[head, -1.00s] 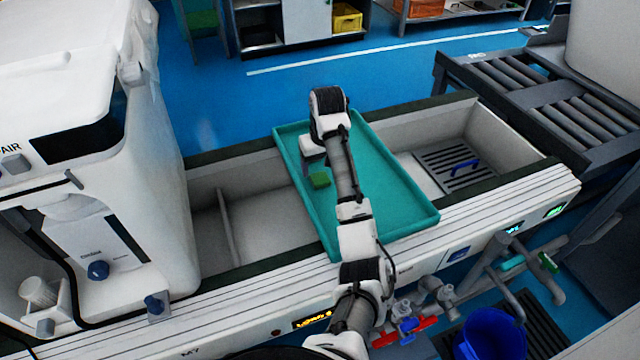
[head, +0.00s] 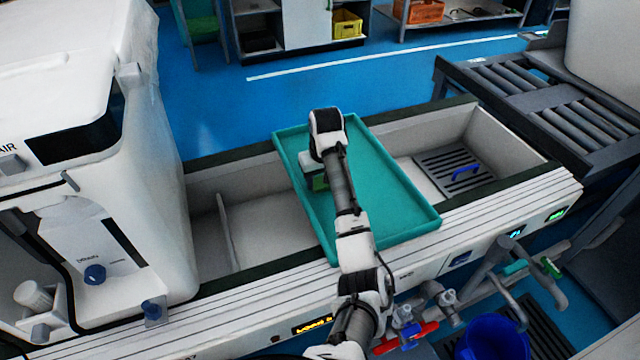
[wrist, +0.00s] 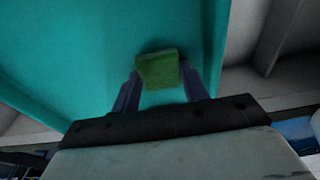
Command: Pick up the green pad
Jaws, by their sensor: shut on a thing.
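The green pad (wrist: 158,70) is a small block between the two fingers of my gripper (wrist: 160,82) in the wrist view. My gripper is shut on it. In the head view, only a bit of the pad (head: 319,183) shows below my wrist, over the left part of the teal tray (head: 395,190). My arm hides most of the gripper (head: 316,178) there. I cannot tell whether the pad still touches the tray's floor.
The tray lies across a long white trough (head: 265,225) with open basins on both sides. A blue handle (head: 466,170) sits on a grate in the right basin. A large white machine (head: 150,190) stands at the left. A roller conveyor (head: 545,100) is at the right.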

